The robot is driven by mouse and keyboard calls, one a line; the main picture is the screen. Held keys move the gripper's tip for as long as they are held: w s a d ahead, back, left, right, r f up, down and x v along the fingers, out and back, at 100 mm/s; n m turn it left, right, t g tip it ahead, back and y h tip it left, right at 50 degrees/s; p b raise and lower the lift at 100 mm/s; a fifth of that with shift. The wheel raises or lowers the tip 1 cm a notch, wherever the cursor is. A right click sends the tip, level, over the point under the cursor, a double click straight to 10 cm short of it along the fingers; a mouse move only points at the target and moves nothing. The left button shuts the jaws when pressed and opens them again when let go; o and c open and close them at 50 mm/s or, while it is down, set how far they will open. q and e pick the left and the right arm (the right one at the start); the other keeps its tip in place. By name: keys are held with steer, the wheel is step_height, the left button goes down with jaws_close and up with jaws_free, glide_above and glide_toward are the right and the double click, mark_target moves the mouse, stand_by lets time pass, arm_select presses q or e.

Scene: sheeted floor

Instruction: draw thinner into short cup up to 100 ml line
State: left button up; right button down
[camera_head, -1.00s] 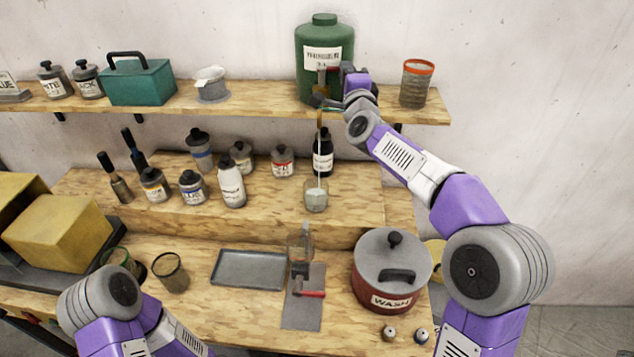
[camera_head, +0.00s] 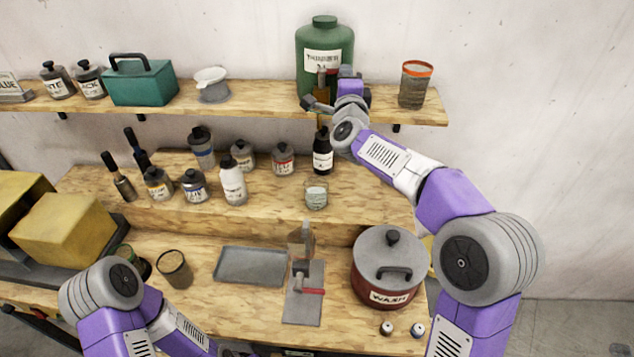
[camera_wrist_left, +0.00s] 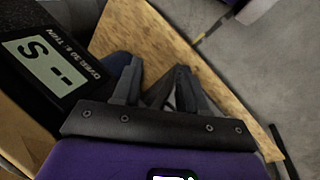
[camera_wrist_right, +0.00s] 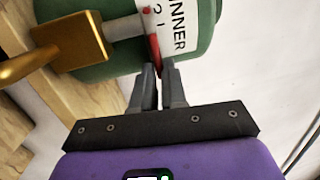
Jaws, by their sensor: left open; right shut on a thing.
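A large green thinner drum (camera_head: 325,42) with a white label stands on the upper shelf. Its brass tap (camera_wrist_right: 62,55) shows in the right wrist view, with a red lever (camera_wrist_right: 153,52) beside the label. My right gripper (camera_head: 318,98) is at the tap; in its wrist view the jaws (camera_wrist_right: 157,72) are closed on the red lever. The short clear cup (camera_head: 316,196) stands upright on the middle step below the tap, with pale liquid in it. No stream falls into it. Its level against the markings is too small to read. My left gripper (camera_wrist_left: 157,78) is open and empty, low at the left.
A jar with an orange rim (camera_head: 414,84) stands right of the drum. A black bottle (camera_head: 322,152) stands behind the cup, with several bottles to the left. A wash pot (camera_head: 388,265), grey tray (camera_head: 250,265) and black timer box (camera_wrist_left: 50,70) are on the bench.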

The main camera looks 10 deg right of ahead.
steer(key=shift+a+y, duration=0.3)
steer(key=shift+a, duration=0.25)
steer(key=shift+s+a+r+m+h+p, duration=0.1)
steer(key=shift+s+a+m+h+p, duration=0.15)
steer(key=shift+h+p, duration=0.5)
steer(key=c, duration=1.6)
jaws_free()
steer(key=shift+h, duration=0.25)
steer(key=o, duration=0.5)
steer(key=shift+a, duration=0.15)
steer(key=shift+d+m, duration=0.25)
steer(key=shift+d, duration=0.2)
steer(key=b+v, duration=0.2)
steer(key=v, duration=0.5)
steer(key=shift+s+a, duration=0.15)
steer(key=shift+s, duration=0.15)
